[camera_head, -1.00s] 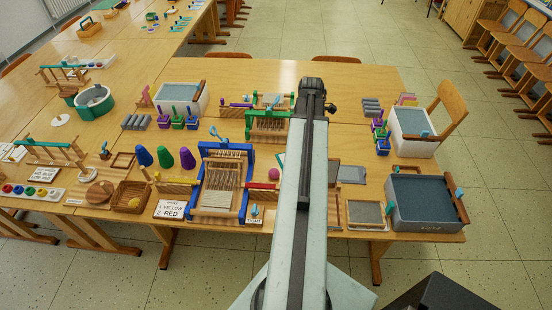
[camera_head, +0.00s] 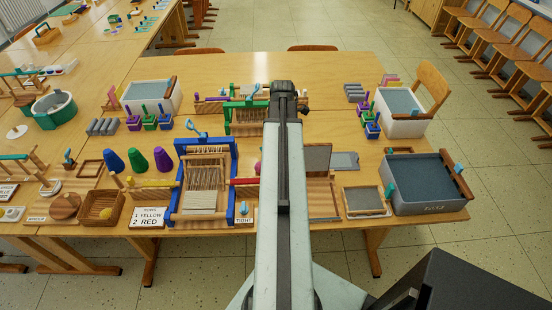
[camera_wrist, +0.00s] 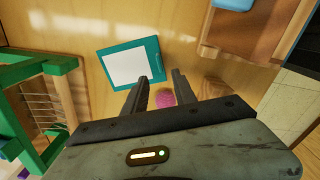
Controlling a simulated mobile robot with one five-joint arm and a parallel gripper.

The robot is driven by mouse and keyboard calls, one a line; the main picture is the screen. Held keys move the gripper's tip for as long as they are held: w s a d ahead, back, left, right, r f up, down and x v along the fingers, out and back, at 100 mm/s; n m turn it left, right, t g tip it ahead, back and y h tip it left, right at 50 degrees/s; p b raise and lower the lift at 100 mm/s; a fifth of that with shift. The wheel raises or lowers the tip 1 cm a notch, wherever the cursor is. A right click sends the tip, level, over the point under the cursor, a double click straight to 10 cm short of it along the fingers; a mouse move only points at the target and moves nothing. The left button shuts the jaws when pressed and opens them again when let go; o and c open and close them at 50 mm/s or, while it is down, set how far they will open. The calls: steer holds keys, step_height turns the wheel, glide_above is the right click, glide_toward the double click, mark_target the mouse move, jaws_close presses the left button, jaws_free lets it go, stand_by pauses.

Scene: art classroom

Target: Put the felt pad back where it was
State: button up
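I cannot tell for sure which thing is the felt pad. A flat grey square in a pale wooden frame (camera_head: 364,200) lies near the table's front edge, right of my arm. In the wrist view a white sheet in a teal frame (camera_wrist: 128,65) lies flat on the table just beyond my fingertips. My gripper (camera_wrist: 160,77) is open, its two dark fingers apart and pointing down at the table. A small pink round thing (camera_wrist: 165,98) shows between the fingers, apparently below them and not gripped. In the head view my arm hides my gripper.
A blue loom (camera_head: 234,178) and a green loom (camera_head: 229,117) stand left of my arm. A grey bin (camera_head: 425,207) stands at the front right corner, a white bin (camera_head: 402,127) behind it. The table's back middle (camera_head: 335,85) is clear.

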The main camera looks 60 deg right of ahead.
steer(key=f+b, duration=0.6)
steer(key=f, duration=0.1)
steer(key=shift+s+d, duration=0.25)
steer(key=shift+d, duration=0.1)
steer(key=shift+r, duration=0.2)
steer(key=shift+c, duration=0.3)
jaws_close()
